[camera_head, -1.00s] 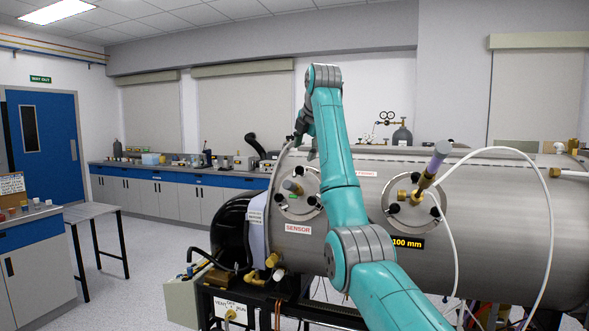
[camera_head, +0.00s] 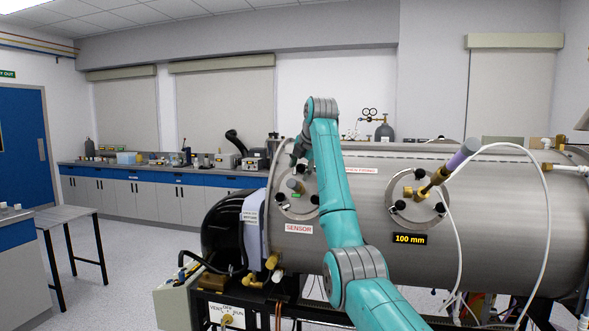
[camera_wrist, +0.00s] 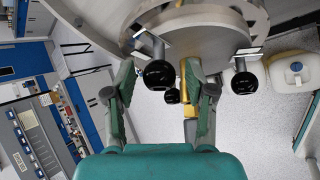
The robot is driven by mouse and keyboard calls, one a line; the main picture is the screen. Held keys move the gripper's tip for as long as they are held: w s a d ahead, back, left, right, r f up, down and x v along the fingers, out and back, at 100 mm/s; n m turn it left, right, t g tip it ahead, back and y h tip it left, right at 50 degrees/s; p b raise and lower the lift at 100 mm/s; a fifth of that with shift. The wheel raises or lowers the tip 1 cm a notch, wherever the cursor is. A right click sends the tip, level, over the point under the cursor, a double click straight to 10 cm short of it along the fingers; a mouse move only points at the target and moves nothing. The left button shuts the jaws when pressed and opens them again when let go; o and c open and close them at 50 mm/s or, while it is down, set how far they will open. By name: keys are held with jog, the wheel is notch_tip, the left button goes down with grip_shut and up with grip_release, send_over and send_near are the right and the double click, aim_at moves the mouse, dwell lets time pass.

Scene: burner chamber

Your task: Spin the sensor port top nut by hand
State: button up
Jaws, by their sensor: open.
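The sensor port (camera_head: 296,206) is a round metal flange on the left part of the steel chamber, above a red "SENSOR" label (camera_head: 299,229). Black knob-like nuts stand around it, and a brass fitting sticks out of its middle. My gripper (camera_head: 297,152) is at the port's upper edge, with its jaws apart. In the wrist view, one black nut (camera_wrist: 157,72) shows between the two fingers. I cannot tell whether either finger touches it. The brass fitting (camera_wrist: 191,82) shows by the right finger. Another nut (camera_wrist: 243,81) is right of the fingers. My arm hides part of the flange's right side in the head view.
A second port (camera_head: 417,198) with a brass-and-purple probe and a white hose is to the right, above a "100 mm" display (camera_head: 410,239). A bench (camera_head: 150,185) runs along the back wall. A small table (camera_head: 72,218) stands left, with open floor between.

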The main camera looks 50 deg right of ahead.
grip_shut()
dwell(0.4)
jog(key=m+t, duration=0.2)
jog(key=m, duration=0.1)
jog(key=shift+f, duration=0.1)
jog(key=m+t+h, duration=0.1)
jog(key=m+t, duration=0.1)
jog(key=m, duration=0.1)
jog(key=m+t+h, duration=0.1)
jog(key=m+h, duration=0.1)
jog(key=m, duration=0.1)
jog(key=shift+m+t+h, duration=0.6)
jog(key=shift+m+h, duration=0.5)
jog(key=shift+m, duration=1.1)
